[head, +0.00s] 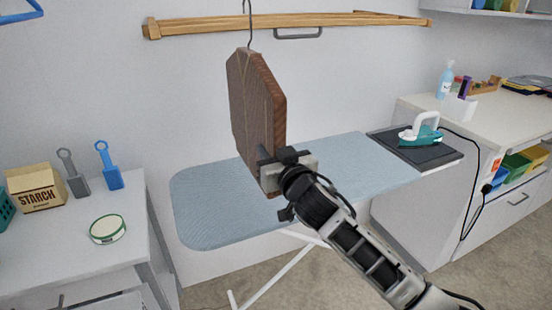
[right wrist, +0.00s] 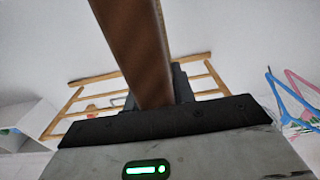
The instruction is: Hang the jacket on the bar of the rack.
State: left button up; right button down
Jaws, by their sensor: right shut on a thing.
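The jacket (head: 252,95) is a brown, flat, stiff-looking shape on a hanger, upright above the ironing board. Its thin metal hook (head: 248,22) rises from the top and crosses in front of the wooden rack's bar (head: 200,27); I cannot tell whether they touch. My right gripper (head: 270,165) is shut on the jacket's lower part. In the right wrist view the jacket (right wrist: 135,50) rises from between the fingers, with the wooden rack (right wrist: 215,80) above and behind it. The fingertips are partly hidden by the jacket. My left gripper is not in view.
The blue ironing board (head: 205,210) lies below the jacket. An iron (head: 422,132) rests on a dark pad (head: 440,153) at the right. A white table (head: 75,245) with a starch box (head: 36,187) stands at left.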

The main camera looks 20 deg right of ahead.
jog(key=shift+f+b, duration=0.65)
jog(key=shift+f, duration=0.15)
pick_arm(q)
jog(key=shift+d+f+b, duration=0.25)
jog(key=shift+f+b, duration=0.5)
jog(key=shift+b, duration=0.05)
pick_arm(e)
jog(key=shift+f, duration=1.05)
